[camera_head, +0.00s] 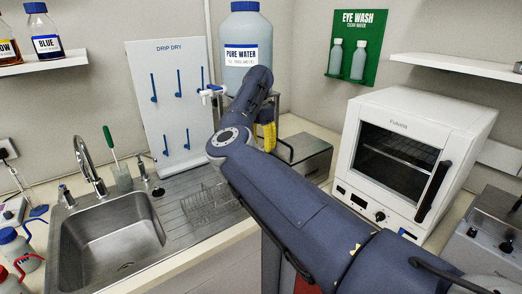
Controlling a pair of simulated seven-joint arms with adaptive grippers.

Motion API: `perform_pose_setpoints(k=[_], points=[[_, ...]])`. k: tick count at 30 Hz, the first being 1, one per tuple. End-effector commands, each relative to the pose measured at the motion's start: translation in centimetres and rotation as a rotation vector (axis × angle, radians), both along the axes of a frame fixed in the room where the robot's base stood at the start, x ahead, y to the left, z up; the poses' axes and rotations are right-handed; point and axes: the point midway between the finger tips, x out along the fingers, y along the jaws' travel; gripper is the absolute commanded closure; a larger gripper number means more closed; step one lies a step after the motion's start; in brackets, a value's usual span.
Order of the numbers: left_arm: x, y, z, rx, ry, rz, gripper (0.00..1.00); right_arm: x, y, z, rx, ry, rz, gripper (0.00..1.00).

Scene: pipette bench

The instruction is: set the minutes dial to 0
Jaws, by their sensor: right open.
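My right arm (290,205) reaches from the lower right across the picture to the middle. Its gripper (267,112) is at the far end, largely hidden behind my own arm links, in front of the pure water bottle (246,35). The gripper is open, and I see nothing held in it. No dial is clearly marked as minutes. A white oven (398,208) has a small black knob (380,216) on its lower front, well to the right of the gripper; its markings are too small to read. My left gripper is not in view.
A grey metal box (310,150) stands behind my arm, with a yellow item (268,137) near it. A sink (112,240), a wire rack (208,204) and a drip-dry board (150,85) are at left. Another grey device (485,245) with knobs stands at the right edge.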

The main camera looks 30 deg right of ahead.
Motion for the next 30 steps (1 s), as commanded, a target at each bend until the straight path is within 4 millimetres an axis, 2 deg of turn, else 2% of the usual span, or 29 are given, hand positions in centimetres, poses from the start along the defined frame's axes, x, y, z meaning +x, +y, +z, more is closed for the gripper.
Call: perform_pose_setpoints(k=[7, 20, 30], points=[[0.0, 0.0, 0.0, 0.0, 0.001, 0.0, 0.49, -0.1, 0.0, -1.8, 0.0, 0.001, 0.0, 0.49], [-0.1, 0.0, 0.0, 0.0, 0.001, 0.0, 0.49, -0.1, 0.0, -2.2, 0.0, 0.0, 0.0, 0.48], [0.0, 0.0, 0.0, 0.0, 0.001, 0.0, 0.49, -0.1, 0.0, -2.1, 0.0, 0.0, 0.0, 0.88]])
